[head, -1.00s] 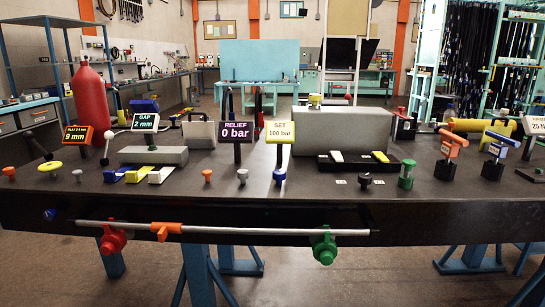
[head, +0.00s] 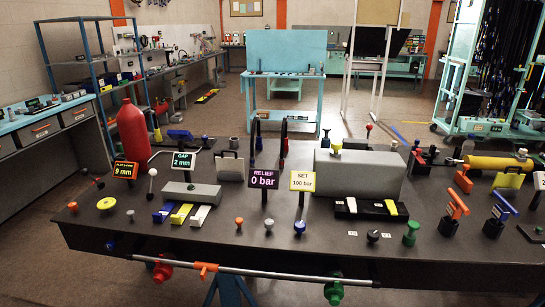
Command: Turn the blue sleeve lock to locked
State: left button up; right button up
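No thing in the head view is clearly marked as the blue sleeve lock. A blue lever-like handle (head: 504,203) sits on a black labelled post at the right of the dark bench, beside a similar orange handle (head: 457,203). Its label is too small to read. A blue-topped knob (head: 300,227) stands near the front middle of the bench. A small blue part (head: 112,245) shows at the bench's left front edge, too small to make out. Neither of my grippers is in view.
The dark bench (head: 270,250) carries several knobs, a red cylinder (head: 131,130), grey blocks (head: 358,174) and signs, including a purple RELIEF 0 bar sign (head: 263,180). A silver rail (head: 225,269) runs along its front with red and green fittings. Floor behind it is partly clear.

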aim_at(110, 245)
jog(key=k+j+z, duration=0.1)
jog(key=k+z, duration=0.45)
jog(key=k, duration=0.15)
jog(key=u, duration=1.7)
jog(key=i+j, duration=0.3)
jog(key=j, duration=0.15)
jog(key=i+j, duration=0.3)
jog(key=i+j+z, duration=0.1)
jog(key=i+j, duration=0.2)
jog(key=j, duration=0.25)
jog(key=i+j, duration=0.3)
jog(key=j, duration=0.15)
jog(key=i+j, duration=0.3)
jog(key=j, duration=0.15)
jog(key=z, duration=0.05)
